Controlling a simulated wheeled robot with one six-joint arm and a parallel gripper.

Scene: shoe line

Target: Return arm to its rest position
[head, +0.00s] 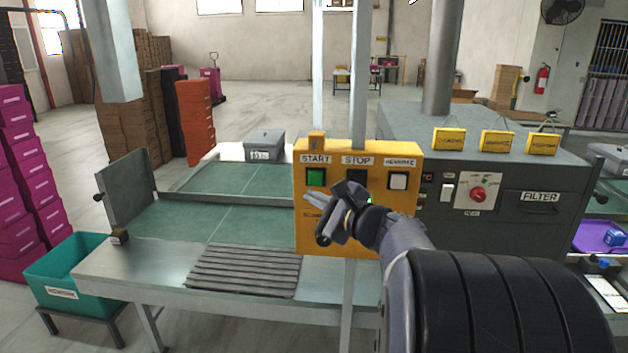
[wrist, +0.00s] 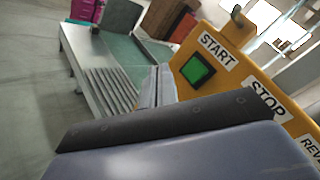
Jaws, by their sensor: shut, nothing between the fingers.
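My gripper (head: 318,222) is shut and empty, in front of the yellow control box (head: 320,240) in the head view. My dark grey arm comes in from the lower right. The box carries a green START button (head: 315,177), a STOP button partly hidden behind my gripper, and a white REVERSE button (head: 398,181). In the wrist view the gripper tip (wrist: 158,88) shows just left of the lit-looking green START button (wrist: 197,70). I cannot tell whether the fingers touch the box.
The metal table with a green conveyor belt (head: 160,222) lies left of the box. A grey machine (head: 470,140) with a red knob stands to the right. A teal bin (head: 60,280) is at lower left. Posts rise behind and below the box.

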